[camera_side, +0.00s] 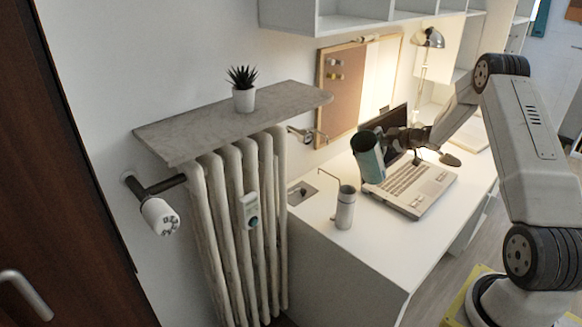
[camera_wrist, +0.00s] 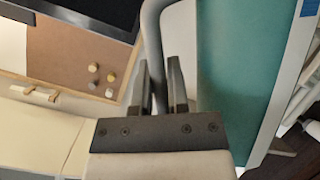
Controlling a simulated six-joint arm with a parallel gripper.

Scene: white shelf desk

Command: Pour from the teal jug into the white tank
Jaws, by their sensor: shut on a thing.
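My gripper (camera_side: 392,146) is shut on the handle of the teal jug (camera_side: 371,164). The jug is in the air above the laptop, tilted a little, its dark open mouth toward the upper left. In the wrist view the jug's teal side (camera_wrist: 238,70) fills the right part, and its grey handle (camera_wrist: 155,35) runs between my two fingers (camera_wrist: 162,85). The white tank (camera_side: 345,210) is a small upright cylinder with a thin bent wire or spout, on the desk below and left of the jug. The jug and tank are apart. The jug's contents are hidden.
An open laptop (camera_side: 410,187) stands on the white desk (camera_side: 375,245), right of the tank. A radiator (camera_side: 235,210) with a stone shelf (camera_side: 190,130) and potted plant (camera_side: 243,98) stands left. A corkboard (camera_side: 343,85) and lamp (camera_side: 428,40) are behind.

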